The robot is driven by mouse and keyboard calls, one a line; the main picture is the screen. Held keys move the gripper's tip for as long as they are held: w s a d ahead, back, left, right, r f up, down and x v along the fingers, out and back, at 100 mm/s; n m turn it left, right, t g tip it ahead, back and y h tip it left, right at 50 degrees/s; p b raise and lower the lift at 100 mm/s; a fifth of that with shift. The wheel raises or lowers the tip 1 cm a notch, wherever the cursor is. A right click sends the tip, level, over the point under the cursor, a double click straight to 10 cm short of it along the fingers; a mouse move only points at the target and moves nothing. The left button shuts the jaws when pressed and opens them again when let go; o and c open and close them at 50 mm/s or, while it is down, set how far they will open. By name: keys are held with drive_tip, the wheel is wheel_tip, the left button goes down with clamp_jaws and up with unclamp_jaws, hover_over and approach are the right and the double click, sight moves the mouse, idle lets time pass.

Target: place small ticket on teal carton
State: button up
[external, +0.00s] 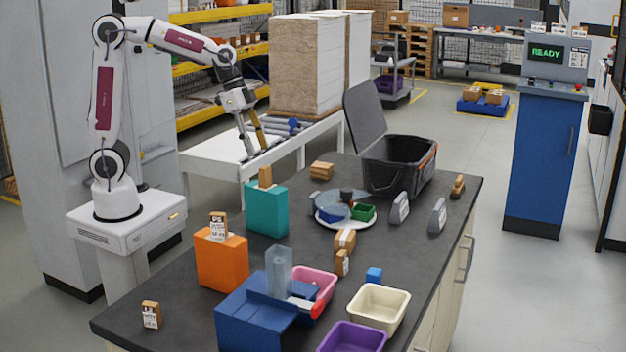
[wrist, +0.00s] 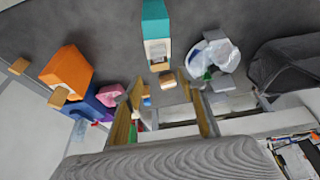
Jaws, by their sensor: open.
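The teal carton (external: 267,212) stands upright on the dark bench, with a small brown block (external: 265,177) at its top. In the wrist view, the teal carton (wrist: 155,12) is at the top, with a whitish printed patch (wrist: 157,50) at its near end. I cannot tell if this patch is a ticket. A small block with white printed labels (external: 218,226) is at the top of the orange carton (external: 221,262). Another labelled block (external: 151,315) stands at the bench's left corner. My gripper (external: 256,143) is open and empty, beyond the teal carton; its fingers (wrist: 165,115) are spread apart.
A blue stand (external: 255,310) and pink, cream (external: 379,308) and purple bins fill the bench front. A round tray (external: 328,215) and an open dark crate (external: 398,170) are farther back. A white side table (external: 210,163) lies below my gripper.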

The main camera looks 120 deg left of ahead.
drive_tip(key=shift+d, duration=0.1)
drive_tip(key=s+d+r, duration=0.2)
drive_tip(key=s+d, duration=0.2)
drive_tip(key=d, duration=0.3)
drive_tip(key=s+d+r, duration=0.1)
drive_tip(key=s+d, duration=0.2)
drive_tip(key=d, duration=0.4)
drive_tip(key=s+d+f+t, duration=0.1)
drive_tip(key=s+d+f, duration=0.1)
drive_tip(key=s+d, duration=0.5)
drive_tip(key=s, duration=0.3)
drive_tip(key=shift+s+d, duration=0.2)
drive_tip(key=shift+s, duration=0.2)
